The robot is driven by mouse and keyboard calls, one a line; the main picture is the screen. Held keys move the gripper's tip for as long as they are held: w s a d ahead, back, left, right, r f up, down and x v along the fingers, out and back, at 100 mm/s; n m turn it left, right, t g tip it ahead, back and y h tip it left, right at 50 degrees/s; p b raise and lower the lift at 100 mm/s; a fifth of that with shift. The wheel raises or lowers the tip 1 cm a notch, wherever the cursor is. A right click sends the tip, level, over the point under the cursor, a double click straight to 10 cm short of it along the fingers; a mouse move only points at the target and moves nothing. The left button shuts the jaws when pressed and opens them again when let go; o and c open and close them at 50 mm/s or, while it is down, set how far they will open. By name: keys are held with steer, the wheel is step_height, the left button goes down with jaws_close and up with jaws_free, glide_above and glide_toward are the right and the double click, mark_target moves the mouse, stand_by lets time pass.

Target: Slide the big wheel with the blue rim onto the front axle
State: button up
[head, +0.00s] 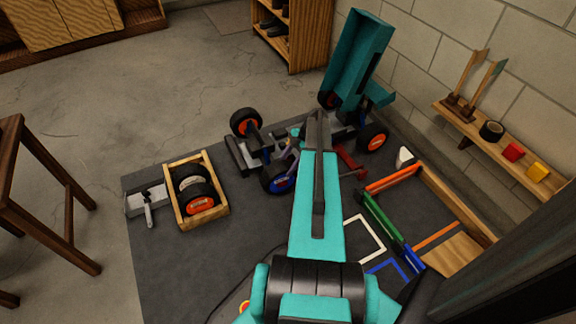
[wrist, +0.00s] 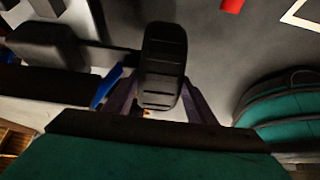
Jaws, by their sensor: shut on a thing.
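The big wheel with the blue rim (head: 278,180) stands at the near left corner of the car chassis (head: 240,155), just left of my forearm in the head view. In the wrist view a black tyre (wrist: 164,50), seen edge-on, sits between the dark fingers of my gripper (wrist: 160,98), which is shut on it. It appears to be this same wheel.
A wooden crate (head: 222,212) with spare wheels stands left on the dark mat. A teal body shell (head: 352,60) stands tilted above the car's far end, near another orange-rimmed wheel (head: 373,138). Coloured frames and bars lie right. A wooden shelf (head: 470,125) holds small items along the wall.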

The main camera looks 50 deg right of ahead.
steer(key=shift+w+d, duration=0.25)
steer(key=shift+w, duration=0.35)
steer(key=o, duration=1.6)
steer(key=shift+r, duration=0.1)
steer(key=p+v, duration=0.4)
steer(key=v, duration=0.9)
steer(key=shift+s+d+r, duration=0.1)
steer(key=shift+d+r, duration=0.05)
steer(key=shift+r, duration=0.1)
